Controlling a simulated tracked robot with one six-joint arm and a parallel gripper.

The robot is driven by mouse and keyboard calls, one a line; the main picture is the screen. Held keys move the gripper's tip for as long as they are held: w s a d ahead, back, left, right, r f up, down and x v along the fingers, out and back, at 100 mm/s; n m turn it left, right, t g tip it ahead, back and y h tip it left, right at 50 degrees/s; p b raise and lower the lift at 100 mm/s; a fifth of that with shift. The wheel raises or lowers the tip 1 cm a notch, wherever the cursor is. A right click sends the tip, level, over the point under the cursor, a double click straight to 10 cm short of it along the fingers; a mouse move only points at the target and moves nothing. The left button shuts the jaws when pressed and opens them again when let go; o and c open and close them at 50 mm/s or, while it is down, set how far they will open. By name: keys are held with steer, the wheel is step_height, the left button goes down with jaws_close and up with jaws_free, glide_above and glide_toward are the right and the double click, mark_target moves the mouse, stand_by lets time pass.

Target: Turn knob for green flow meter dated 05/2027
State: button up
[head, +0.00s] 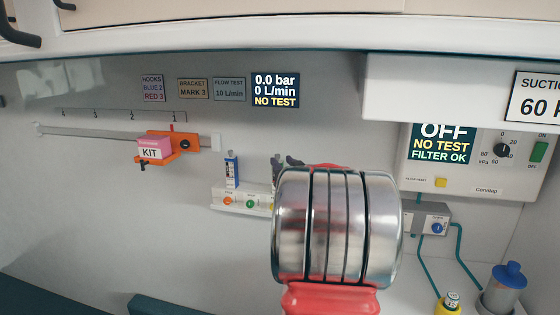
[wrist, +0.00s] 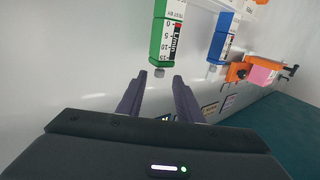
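A green flow meter (wrist: 168,38) with a 0 to 15 scale shows in the wrist view, beside a blue flow meter (wrist: 222,40). The words "TEST BY" show on the green one, but no date is readable. My gripper (wrist: 159,78) is open and empty, its fingertips apart near the green meter's grey end cap. In the head view the blue meter (head: 232,168) stands on a white rail (head: 220,207) with an orange knob (head: 228,200) and a green knob (head: 250,203). My arm hides the right part of the rail.
An orange bracket (head: 183,143) holding a pink kit box (head: 155,150) sits on a wall rail at left. A flow display (head: 275,89) reads 0.0 bar, 0 L/min, NO TEST. A suction unit (head: 480,165) reading OFF is at right. An overhead cabinet spans the top.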

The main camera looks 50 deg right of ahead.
mark_target(278, 157)
steer(key=shift+x, duration=1.55)
steer(key=shift+c, duration=0.4)
steer(key=shift+s, duration=0.1)
jaws_close()
